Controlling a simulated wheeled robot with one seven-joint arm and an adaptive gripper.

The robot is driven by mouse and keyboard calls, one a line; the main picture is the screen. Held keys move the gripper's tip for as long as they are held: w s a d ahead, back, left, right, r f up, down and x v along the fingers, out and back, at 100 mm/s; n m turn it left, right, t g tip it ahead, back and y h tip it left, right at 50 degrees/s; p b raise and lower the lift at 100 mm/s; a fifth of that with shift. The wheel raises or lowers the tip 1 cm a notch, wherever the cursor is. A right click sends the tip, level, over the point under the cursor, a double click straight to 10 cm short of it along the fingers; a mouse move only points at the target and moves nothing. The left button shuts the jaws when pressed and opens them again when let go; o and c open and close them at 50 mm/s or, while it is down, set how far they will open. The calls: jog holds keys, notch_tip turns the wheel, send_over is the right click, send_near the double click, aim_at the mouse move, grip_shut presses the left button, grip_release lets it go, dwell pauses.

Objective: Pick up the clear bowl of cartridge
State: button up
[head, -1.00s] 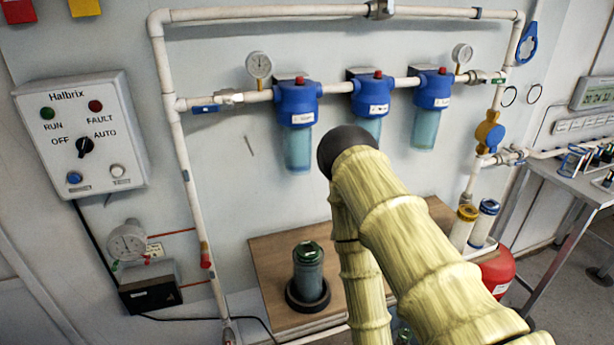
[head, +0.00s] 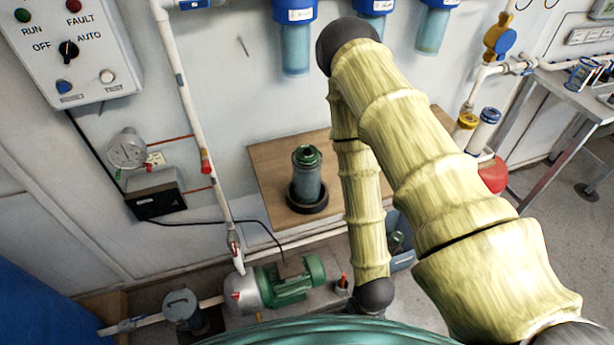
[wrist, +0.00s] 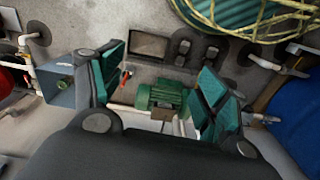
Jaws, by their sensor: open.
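Three blue filter heads hang on the wall in the head view, with clear bluish bowls under the left (head: 295,62), middle (head: 370,27) and right (head: 433,32) ones. A separate clear grey-blue cylinder with a green top (head: 307,177) stands upright in a black ring on a wooden board. I cannot tell which of these is the named bowl. My gripper (wrist: 162,65) shows in the wrist view, open and empty, its teal-padded fingers wide apart. It points down over the floor-level pump area, away from the bowls. It is not visible in the head view.
A green pump motor (head: 291,282) lies low, also seen between my fingers (wrist: 160,98). A grey-blue bin (head: 403,258) holds something green. A white pipe (head: 190,130) runs down the wall; a metal table (head: 560,100) stands right. The board's left side is clear.

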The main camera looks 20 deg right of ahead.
jog(key=o, duration=0.5)
jog(key=shift+w+r, duration=0.1)
jog(key=shift+w, duration=0.1)
jog(key=shift+o, duration=0.3)
jog(key=w+a+r+t+b, duration=0.1)
jog(key=w+r, duration=0.3)
jog(key=w, duration=0.6)
jog(key=shift+r, duration=0.2)
notch_tip(320, 180, up, 32)
jog(key=t+b, duration=0.3)
send_over(307, 156)
jog(key=s, duration=0.3)
jog(key=shift+w+f+n, duration=0.15)
jog(key=shift+w+n, duration=0.1)
jog(key=shift+n, duration=0.15)
jog(key=shift+x, duration=2.7)
jog(key=shift+w+d+f+p, duration=0.15)
jog(key=shift+w+f+p, duration=0.25)
jog(key=shift+f, duration=0.15)
jog(key=shift+w+d+f+p, duration=0.1)
jog(key=shift+w+f+p, duration=0.25)
jog(key=shift+f, duration=0.2)
jog(key=shift+p+x, duration=0.3)
jog(key=shift+x, duration=1.05)
